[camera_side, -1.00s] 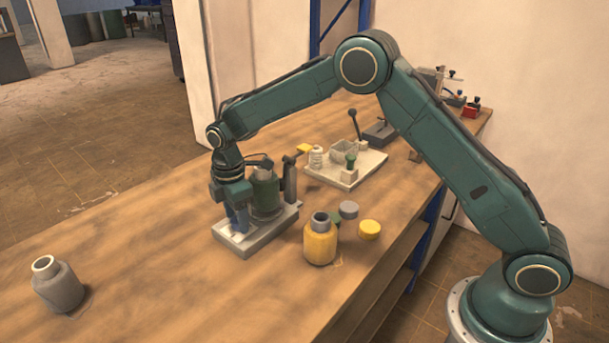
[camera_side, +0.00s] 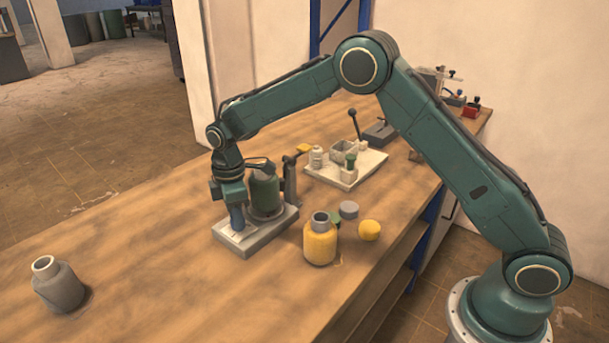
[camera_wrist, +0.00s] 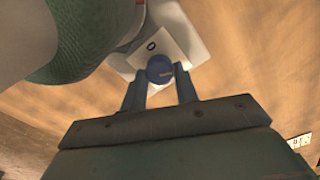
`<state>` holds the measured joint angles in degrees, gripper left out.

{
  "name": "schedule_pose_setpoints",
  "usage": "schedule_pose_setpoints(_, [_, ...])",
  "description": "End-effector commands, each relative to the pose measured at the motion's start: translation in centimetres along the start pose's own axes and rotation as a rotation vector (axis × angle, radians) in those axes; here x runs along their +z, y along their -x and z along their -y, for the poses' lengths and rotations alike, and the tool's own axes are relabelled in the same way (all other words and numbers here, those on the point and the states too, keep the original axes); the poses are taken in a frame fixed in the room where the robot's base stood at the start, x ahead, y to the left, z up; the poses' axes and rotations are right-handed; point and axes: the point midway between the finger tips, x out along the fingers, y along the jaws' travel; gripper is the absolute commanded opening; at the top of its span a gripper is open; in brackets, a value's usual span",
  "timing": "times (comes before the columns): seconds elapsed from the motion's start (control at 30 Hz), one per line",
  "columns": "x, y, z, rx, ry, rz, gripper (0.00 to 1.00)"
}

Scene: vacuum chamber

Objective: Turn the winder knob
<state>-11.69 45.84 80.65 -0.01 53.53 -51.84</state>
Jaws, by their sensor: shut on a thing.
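The winder knob (camera_wrist: 160,69) is a round blue knob, seen from above in the wrist view over a pale plate with a dark ring mark. My gripper (camera_wrist: 159,82) points down with its two fingers on either side of the knob, shut on it. In the side view my gripper (camera_side: 237,222) is at the front left part of a grey base (camera_side: 262,239); its fingers hide most of the knob there. A green chamber vessel (camera_side: 265,192) stands on the same base just behind the gripper, and fills the upper left of the wrist view (camera_wrist: 75,45).
A dark post (camera_side: 290,182) stands at the base's right. A yellow jar (camera_side: 320,243), a grey cap (camera_side: 349,210) and a yellow cap (camera_side: 369,230) are to the right. A white tray (camera_side: 375,163) with small parts lies behind. A grey jar (camera_side: 59,285) stands far left; table between is clear.

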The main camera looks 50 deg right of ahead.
Motion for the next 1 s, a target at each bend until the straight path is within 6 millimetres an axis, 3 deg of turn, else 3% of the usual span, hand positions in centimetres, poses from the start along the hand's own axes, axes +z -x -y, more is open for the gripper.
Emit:
schedule_pose_setpoints(0.4, [-0.02,0.04,-0.06,0.000,-0.258,0.000,0.07])
schedule_pose_setpoints(0.97, [-0.03,0.05,-0.07,0.000,-0.310,-0.001,0.07])
schedule_pose_setpoints(1.0, [-0.03,0.05,-0.07,0.001,-0.310,-0.001,0.36])
